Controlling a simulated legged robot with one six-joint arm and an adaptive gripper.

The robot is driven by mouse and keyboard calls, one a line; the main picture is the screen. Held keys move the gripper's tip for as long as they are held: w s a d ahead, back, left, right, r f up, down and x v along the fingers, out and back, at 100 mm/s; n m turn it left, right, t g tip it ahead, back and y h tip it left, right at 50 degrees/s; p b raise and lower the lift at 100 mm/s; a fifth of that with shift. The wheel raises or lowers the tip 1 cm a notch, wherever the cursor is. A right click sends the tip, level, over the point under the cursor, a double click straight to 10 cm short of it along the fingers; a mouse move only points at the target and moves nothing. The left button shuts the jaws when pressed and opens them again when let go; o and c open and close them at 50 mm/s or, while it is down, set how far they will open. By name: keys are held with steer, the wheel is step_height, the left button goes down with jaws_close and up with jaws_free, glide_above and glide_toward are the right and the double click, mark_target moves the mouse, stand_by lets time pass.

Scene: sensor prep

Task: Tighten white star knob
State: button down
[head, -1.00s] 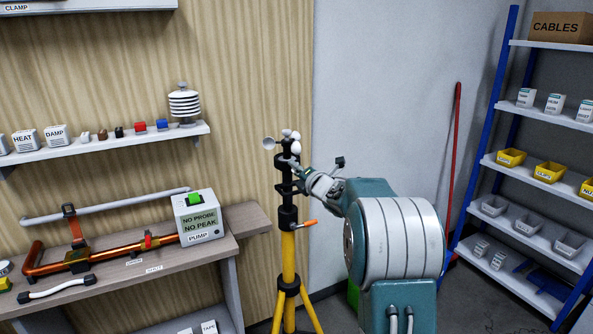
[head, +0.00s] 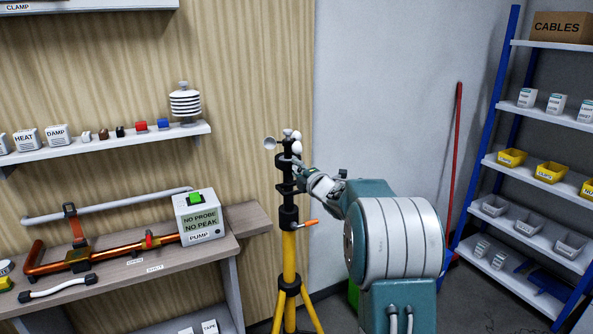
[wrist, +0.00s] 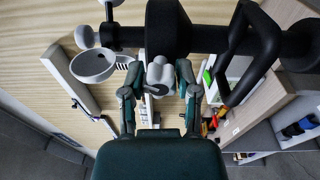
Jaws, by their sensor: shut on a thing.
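The white star knob (wrist: 160,76) shows pale grey-white in the wrist view, on the side of the black mast (wrist: 168,30). My gripper (wrist: 158,72) has a finger on each side of it and is shut on it. In the head view my gripper (head: 303,172) reaches from the right to the upper black part of the mast (head: 288,182). The knob cannot be made out there, hidden by the gripper and too small.
White wind cups (head: 269,143) sit at the mast top, close to my gripper; one cup (wrist: 93,66) shows beside it. A black loop handle (wrist: 255,50), an orange lever (head: 307,223) and yellow tripod legs (head: 289,290) are nearby. A bench (head: 250,222) stands left and shelves (head: 535,190) right.

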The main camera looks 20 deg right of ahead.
steer(key=m, duration=0.6)
steer(key=shift+d+f, duration=0.15)
steer(key=shift+f, duration=0.15)
steer(key=m+h, duration=0.1)
steer(key=m, duration=0.3)
steer(key=shift+f+m+t, duration=0.15)
steer(key=shift+m+t, duration=0.15)
steer(key=shift+m, duration=0.1)
steer(key=m, duration=0.5)
steer(key=shift+h, duration=0.3)
steer(key=shift+m+h, duration=0.4)
steer(key=shift+m, duration=2)
steer(key=shift+c, duration=1.6)
jaws_free()
steer(key=shift+f, duration=0.1)
steer(key=shift+r, duration=0.2)
steer(key=shift+r, duration=0.1)
